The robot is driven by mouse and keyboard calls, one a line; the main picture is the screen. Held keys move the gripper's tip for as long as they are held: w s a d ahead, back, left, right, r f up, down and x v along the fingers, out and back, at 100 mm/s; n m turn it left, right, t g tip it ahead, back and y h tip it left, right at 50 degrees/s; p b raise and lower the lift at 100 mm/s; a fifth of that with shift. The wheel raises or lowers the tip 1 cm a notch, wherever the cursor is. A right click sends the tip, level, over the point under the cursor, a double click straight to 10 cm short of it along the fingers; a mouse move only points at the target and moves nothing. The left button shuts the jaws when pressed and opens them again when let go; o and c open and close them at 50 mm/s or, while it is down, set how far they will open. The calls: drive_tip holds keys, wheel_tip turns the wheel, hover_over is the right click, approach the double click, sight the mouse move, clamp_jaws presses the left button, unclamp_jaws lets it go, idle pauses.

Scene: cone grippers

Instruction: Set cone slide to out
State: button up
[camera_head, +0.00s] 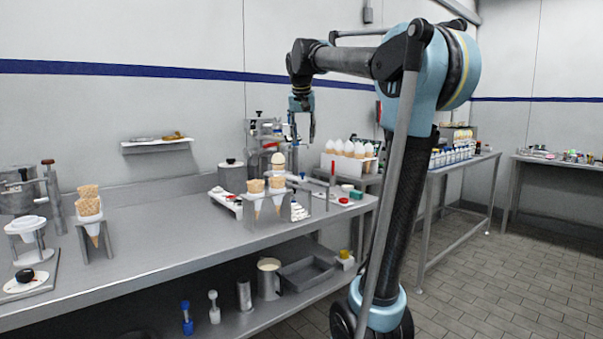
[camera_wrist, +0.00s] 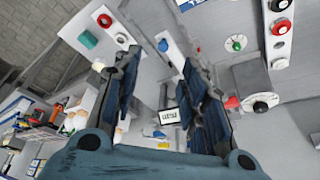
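My gripper (camera_head: 302,112) hangs fingers-down above the far right part of the steel bench, in free air. In the wrist view its two dark blue fingers (camera_wrist: 160,65) are apart with nothing between them. I cannot tell for certain which part is the cone slide.
A metal dispenser (camera_head: 262,132) stands behind the cones. A white rack of cones (camera_head: 345,165) is to the right. Another cone holder (camera_head: 83,240) stands at left on the steel bench (camera_head: 160,240). A wall shelf (camera_head: 158,146) hangs above. The bench middle is mostly clear.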

drive_tip(key=x, duration=0.5)
drive_tip(key=w+x, duration=0.1)
drive_tip(key=x, duration=0.5)
drive_tip(key=w+x, duration=0.1)
drive_tip(key=x, duration=0.4)
drive_tip(key=shift+a+r, duration=0.1)
drive_tip(key=shift+a, duration=0.3)
clamp_jaws()
